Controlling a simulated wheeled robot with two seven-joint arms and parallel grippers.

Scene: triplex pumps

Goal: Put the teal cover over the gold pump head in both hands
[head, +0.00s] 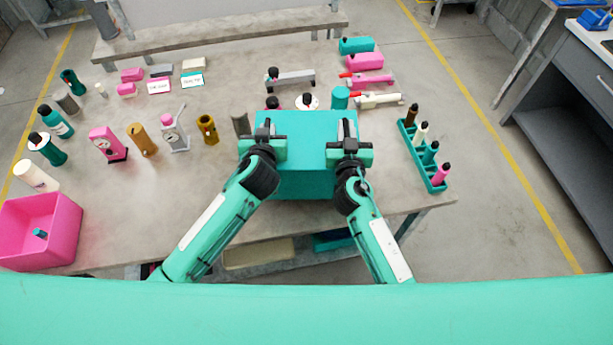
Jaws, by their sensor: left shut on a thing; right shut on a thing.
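The teal cover (305,125) is a large box shape at the near middle of the table, its top and front faces showing. My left gripper (263,134) is shut on the left part of the cover. My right gripper (348,139) is shut on its right part. The cover hides the table behind and under it, so I cannot tell whether it touches anything below. A gold cylindrical part with a dark opening (207,128) stands to the left of the cover. Another gold-brown upright piece (142,140) stands further left. I cannot tell which is the pump head.
A teal rack (438,184) with several bottles stands right of the cover. A grey cylinder (241,124) stands close to its left side. A teal cylinder (340,97) and a white round part (307,102) lie just behind it. A pink bin (66,240) sits at the left.

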